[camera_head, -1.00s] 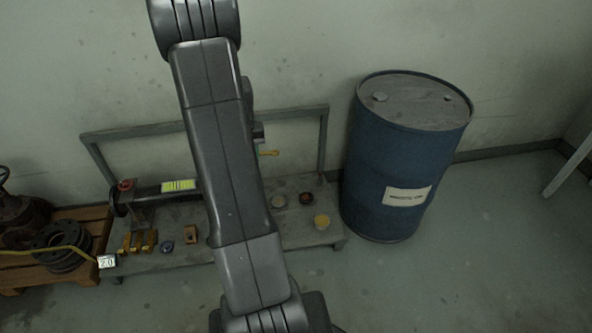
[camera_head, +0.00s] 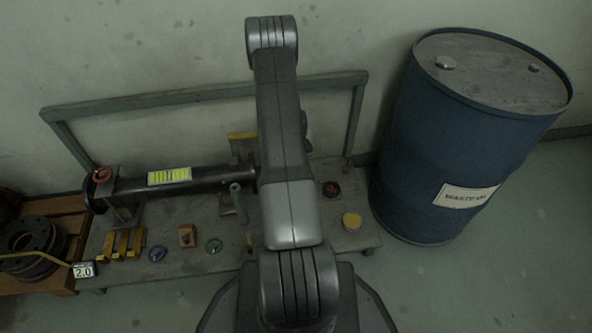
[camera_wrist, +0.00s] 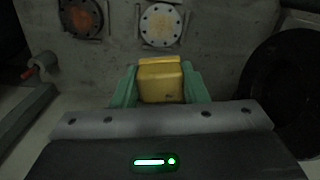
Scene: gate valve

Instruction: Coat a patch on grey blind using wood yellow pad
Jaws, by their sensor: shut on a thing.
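In the wrist view, my gripper (camera_wrist: 158,86), with green fingers, is shut on a yellow block-shaped pad (camera_wrist: 160,78). The grey blind (camera_wrist: 160,24), a round disc with bolt holes around its rim, lies beyond the pad at the top of that view. A gap shows between pad and disc in the picture.
A rusty-centred disc (camera_wrist: 80,17) lies beside the grey one. A blue drum (camera_head: 425,150) stands right of the bench.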

